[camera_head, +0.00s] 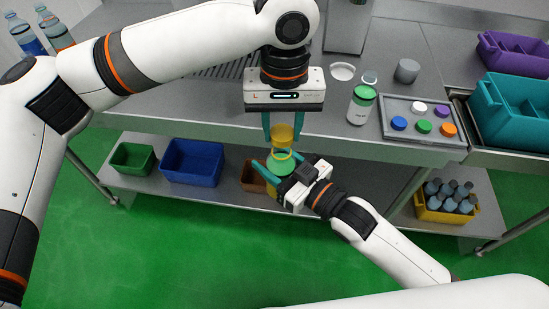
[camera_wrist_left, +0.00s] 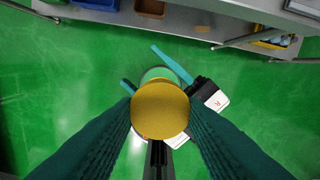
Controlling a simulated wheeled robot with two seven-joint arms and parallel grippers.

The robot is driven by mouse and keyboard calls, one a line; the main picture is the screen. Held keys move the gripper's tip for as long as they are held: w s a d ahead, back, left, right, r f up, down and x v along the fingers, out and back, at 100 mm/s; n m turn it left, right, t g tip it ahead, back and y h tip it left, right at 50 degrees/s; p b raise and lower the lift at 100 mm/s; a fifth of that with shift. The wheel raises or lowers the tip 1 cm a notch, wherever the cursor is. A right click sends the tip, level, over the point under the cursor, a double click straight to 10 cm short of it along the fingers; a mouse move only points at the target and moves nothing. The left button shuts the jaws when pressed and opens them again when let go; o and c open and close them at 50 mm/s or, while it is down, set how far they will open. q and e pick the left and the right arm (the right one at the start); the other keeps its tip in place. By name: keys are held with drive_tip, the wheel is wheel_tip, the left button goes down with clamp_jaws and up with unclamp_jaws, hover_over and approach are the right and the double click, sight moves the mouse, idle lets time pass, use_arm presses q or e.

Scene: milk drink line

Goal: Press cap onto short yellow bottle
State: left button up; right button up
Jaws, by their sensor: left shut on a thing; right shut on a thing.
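My left gripper (camera_head: 283,127) points down and is shut on a yellow cap (camera_head: 283,134). The cap fills the middle of the left wrist view (camera_wrist_left: 160,110), between the two teal fingers. My right gripper (camera_head: 277,164) is shut on the short bottle (camera_head: 279,167), which has a green upper part, a yellow ring at its neck and yellow lower down. The bottle is in the air in front of the table, directly below the cap. In the left wrist view the cap hides most of the bottle (camera_wrist_left: 158,74). I cannot tell whether cap and neck touch.
On the table, a white-and-green bottle (camera_head: 362,105) stands beside a grey tray (camera_head: 393,133) of coloured caps. Teal (camera_head: 515,108) and purple (camera_head: 510,50) crates stand at right. Green (camera_head: 132,158) and blue (camera_head: 190,161) bins and a yellow crate (camera_head: 431,214) of bottles sit on the lower shelf.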

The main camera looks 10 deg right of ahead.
sight(282, 134)
use_arm(q)
drive_tip(key=shift+s+f, duration=0.1)
drive_tip(key=shift+f, duration=0.1)
idle(0.6)
drive_tip(key=shift+f, duration=0.75)
drive_tip(key=shift+f, duration=0.65)
drive_tip(key=o, duration=1)
wheel_tip(282, 134, up, 12)
drive_tip(key=shift+f, duration=0.1)
idle(0.5)
